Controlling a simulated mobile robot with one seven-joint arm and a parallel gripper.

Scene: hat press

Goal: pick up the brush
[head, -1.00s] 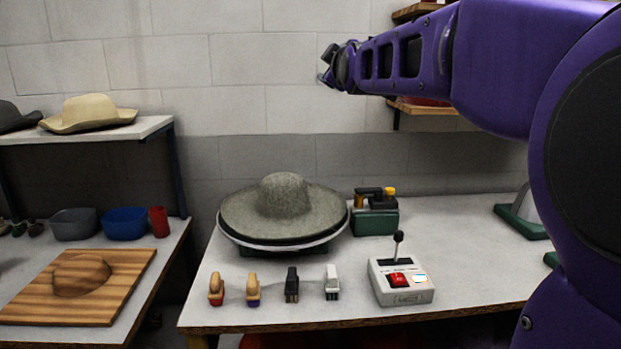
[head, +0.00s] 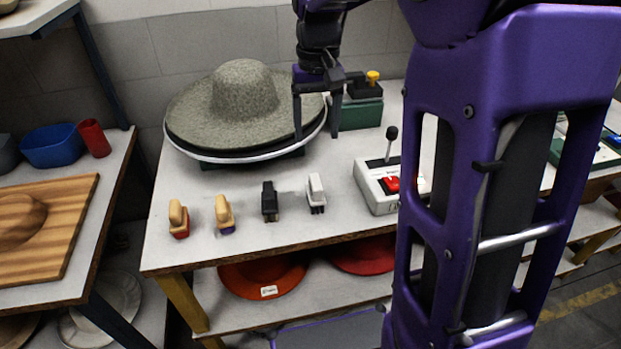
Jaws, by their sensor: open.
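A row of small objects stands near the front of the table. Two have light wooden handles and look like brushes: one with a red base (head: 179,219) at the left end, and one with a purple base (head: 224,215) beside it. To their right stand a black piece (head: 269,202) and a white piece (head: 317,193) with dark prongs or bristles below; I cannot tell if these are brushes too. My gripper (head: 316,135) is open and empty, fingers pointing down, in front of the hat's right edge and behind and above the white piece.
A grey felt hat (head: 245,92) rests on a round press behind the row. A green-based device (head: 359,113) stands behind my gripper. A control box (head: 371,187) with a lever and red switch is to the right. Red hats (head: 262,277) lie on the shelf below.

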